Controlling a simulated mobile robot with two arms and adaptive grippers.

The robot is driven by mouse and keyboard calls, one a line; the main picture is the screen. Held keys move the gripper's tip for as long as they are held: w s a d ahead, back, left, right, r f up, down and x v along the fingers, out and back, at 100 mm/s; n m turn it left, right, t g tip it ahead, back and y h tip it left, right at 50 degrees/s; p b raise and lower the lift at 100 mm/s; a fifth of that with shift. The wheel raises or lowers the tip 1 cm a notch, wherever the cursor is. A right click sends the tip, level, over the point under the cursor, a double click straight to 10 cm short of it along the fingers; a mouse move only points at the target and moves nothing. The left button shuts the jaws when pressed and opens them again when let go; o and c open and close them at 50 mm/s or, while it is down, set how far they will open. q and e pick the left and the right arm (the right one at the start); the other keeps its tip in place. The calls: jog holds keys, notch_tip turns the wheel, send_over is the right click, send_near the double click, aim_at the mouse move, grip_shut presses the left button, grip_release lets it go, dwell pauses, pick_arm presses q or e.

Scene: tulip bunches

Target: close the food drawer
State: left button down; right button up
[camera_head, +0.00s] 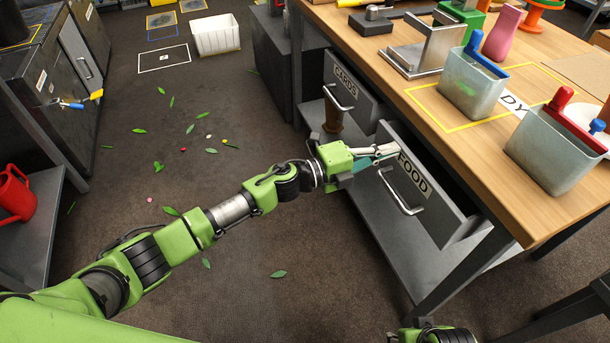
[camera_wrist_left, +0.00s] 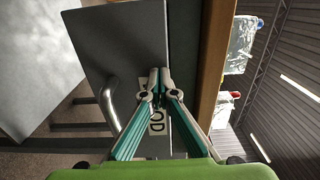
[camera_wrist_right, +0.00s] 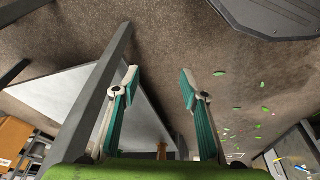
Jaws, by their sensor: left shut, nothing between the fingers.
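The food drawer (camera_head: 432,203) is under the wooden table, with a grey front, a FOOD label and a metal bar handle (camera_head: 396,197). Its front stands out from the table edge, with a dark gap behind it. My left gripper (camera_head: 394,150) is shut and empty at the drawer front's upper left, by the label. In the left wrist view its closed fingertips (camera_wrist_left: 158,75) overlap the drawer front (camera_wrist_left: 120,50) beside the handle (camera_wrist_left: 107,105); contact cannot be told. My right gripper (camera_wrist_right: 159,77) is open and empty, low over the floor near a grey table leg.
The CARDS drawer (camera_head: 345,82) is beside it, farther back. Bins with colored utensils (camera_head: 472,85) stand on the tabletop (camera_head: 470,165). A white bin (camera_head: 215,36) is on the floor. Scattered leaves (camera_head: 158,167) lie on the open carpet. A dark cabinet (camera_head: 60,75) stands left.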

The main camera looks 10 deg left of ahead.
pick_arm(q)
jog(key=shift+x, duration=1.15)
jog(key=shift+w+r, duration=0.1)
pick_arm(e)
jog(key=shift+v, duration=0.9)
pick_arm(q)
jog(key=shift+r, duration=0.1)
pick_arm(e)
jog(key=shift+w+r, duration=0.1)
